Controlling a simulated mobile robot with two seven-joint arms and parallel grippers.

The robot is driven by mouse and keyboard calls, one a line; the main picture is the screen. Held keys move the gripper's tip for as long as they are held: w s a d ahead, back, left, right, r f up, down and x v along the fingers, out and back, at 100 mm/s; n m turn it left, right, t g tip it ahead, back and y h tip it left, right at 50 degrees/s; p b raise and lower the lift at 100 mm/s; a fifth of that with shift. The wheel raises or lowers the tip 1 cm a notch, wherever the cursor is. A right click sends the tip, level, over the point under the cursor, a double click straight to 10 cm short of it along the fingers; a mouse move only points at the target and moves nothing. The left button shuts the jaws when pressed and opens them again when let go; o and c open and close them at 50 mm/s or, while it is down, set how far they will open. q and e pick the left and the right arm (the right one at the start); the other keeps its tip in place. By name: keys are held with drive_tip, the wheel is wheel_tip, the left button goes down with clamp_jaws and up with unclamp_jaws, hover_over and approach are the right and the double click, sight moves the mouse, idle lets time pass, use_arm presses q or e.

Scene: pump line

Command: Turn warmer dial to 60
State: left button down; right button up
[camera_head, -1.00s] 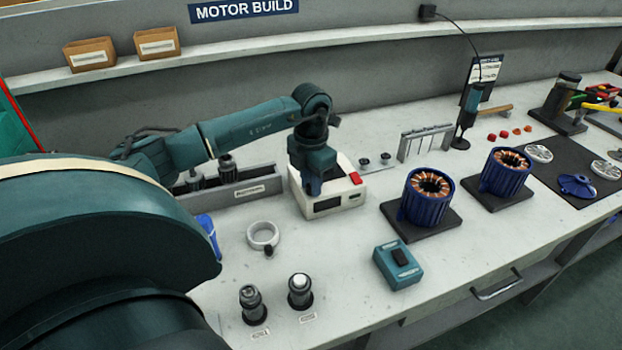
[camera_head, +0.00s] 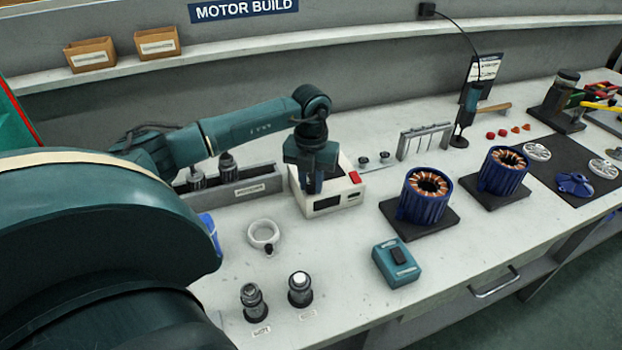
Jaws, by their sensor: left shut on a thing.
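My right gripper is not in view.
Two blue motor stators (camera_head: 424,198) stand on dark pads right of the warmer. A grey bin (camera_head: 245,186) stands left of the warmer.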

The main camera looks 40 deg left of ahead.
sight(311, 185)
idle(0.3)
use_arm(q)
drive_tip(key=c, duration=1.2)
unclamp_jaws()
wheel_tip(311, 185, up, 13)
drive_tip(key=shift+r+b, duration=0.15)
drive_tip(key=shift+b, duration=0.2)
